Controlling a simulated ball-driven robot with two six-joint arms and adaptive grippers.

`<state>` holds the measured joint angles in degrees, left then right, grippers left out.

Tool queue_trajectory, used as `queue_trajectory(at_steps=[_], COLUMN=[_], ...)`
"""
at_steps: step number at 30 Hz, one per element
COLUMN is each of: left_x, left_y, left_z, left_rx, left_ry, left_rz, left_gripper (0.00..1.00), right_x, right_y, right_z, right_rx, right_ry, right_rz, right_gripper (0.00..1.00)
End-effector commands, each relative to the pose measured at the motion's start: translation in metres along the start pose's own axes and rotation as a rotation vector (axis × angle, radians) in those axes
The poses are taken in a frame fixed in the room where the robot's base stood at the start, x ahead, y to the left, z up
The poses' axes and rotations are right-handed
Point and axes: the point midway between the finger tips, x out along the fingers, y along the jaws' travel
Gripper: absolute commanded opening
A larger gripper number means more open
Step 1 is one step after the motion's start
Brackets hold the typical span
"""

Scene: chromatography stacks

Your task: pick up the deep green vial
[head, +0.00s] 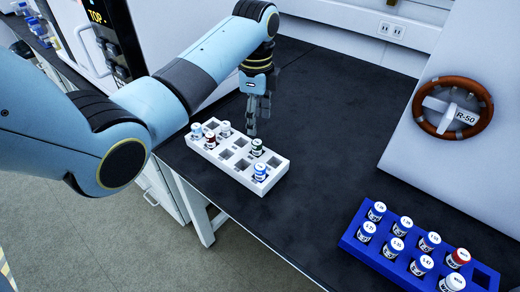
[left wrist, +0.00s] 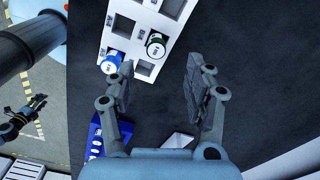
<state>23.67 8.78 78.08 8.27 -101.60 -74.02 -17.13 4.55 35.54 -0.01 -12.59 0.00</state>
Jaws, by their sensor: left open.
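The deep green vial (head: 257,147) stands upright in the white rack (head: 237,172), near the rack's right end. In the left wrist view, the green-ringed vial (left wrist: 156,44) with its white cap shows beyond the fingertips, slightly left of the middle of the gap. My left gripper (head: 258,118) is above the rack's far edge, apart from the vial. In the left wrist view, my left gripper (left wrist: 160,80) has its fingers wide apart with nothing between them. A dark gripper-like part (left wrist: 25,115), seemingly my right gripper, is small at the left edge; its jaws are unclear.
A blue-capped vial (head: 259,171) stands near the green one. Several other vials stand at the rack's left end. A blue rack (head: 350,240) with several vials stands at the front right. A brown handwheel (head: 419,115) is on the right-hand machine. The black bench (head: 335,120) between is clear.

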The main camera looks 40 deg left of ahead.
Motion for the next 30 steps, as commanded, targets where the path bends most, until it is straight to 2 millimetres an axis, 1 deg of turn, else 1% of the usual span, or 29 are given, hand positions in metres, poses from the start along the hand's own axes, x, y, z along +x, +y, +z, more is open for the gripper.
queue_trajectory(at_steps=[1, 3, 8, 11, 15, 18, 26, 29, 30], left_x=[0.01, 0.02, 0.032, 0.045, 0.068, 0.078, 0.081, 0.081, 0.081], left_y=[0.001, 0.001, 0.001, 0.004, 0.005, 0.005, 0.005, 0.005, 0.005], left_z=[0.0, 0.0, -0.001, -0.002, -0.003, -0.003, -0.003, -0.003, -0.003], left_rx=[-0.001, -0.001, -0.002, -0.003, -0.003, -0.003, -0.003, -0.003, -0.003], left_ry=[0.0, 0.0, 0.0, -0.001, -0.001, 0.0, 0.0, 0.0, 0.0], left_rz=[0.003, 0.002, 0.0, 0.003, 0.001, 0.0, -0.002, -0.002, -0.002], left_gripper=[0.53, 0.53, 0.53, 0.53, 0.53, 0.53, 0.53, 0.41, 0.36], right_x=[0.002, 0.003, 0.003, 0.003, 0.005, 0.006, 0.006, 0.006, 0.006], right_y=[0.001, 0.001, 0.001, 0.001, 0.001, 0.001, 0.001, 0.001, 0.001], right_z=[0.001, 0.002, 0.003, 0.002, 0.003, 0.003, 0.003, 0.003, 0.003], right_rx=[-0.001, -0.001, -0.001, -0.001, -0.001, -0.001, -0.001, -0.001, -0.001], right_ry=[-0.001, -0.002, -0.003, -0.003, -0.003, -0.004, -0.003, -0.003, -0.003], right_rz=[0.001, 0.002, 0.002, 0.002, 0.002, 0.002, 0.001, 0.001, 0.001], right_gripper=[0.4, 0.4, 0.4, 0.4, 0.4, 0.4, 0.4, 0.4, 0.4])
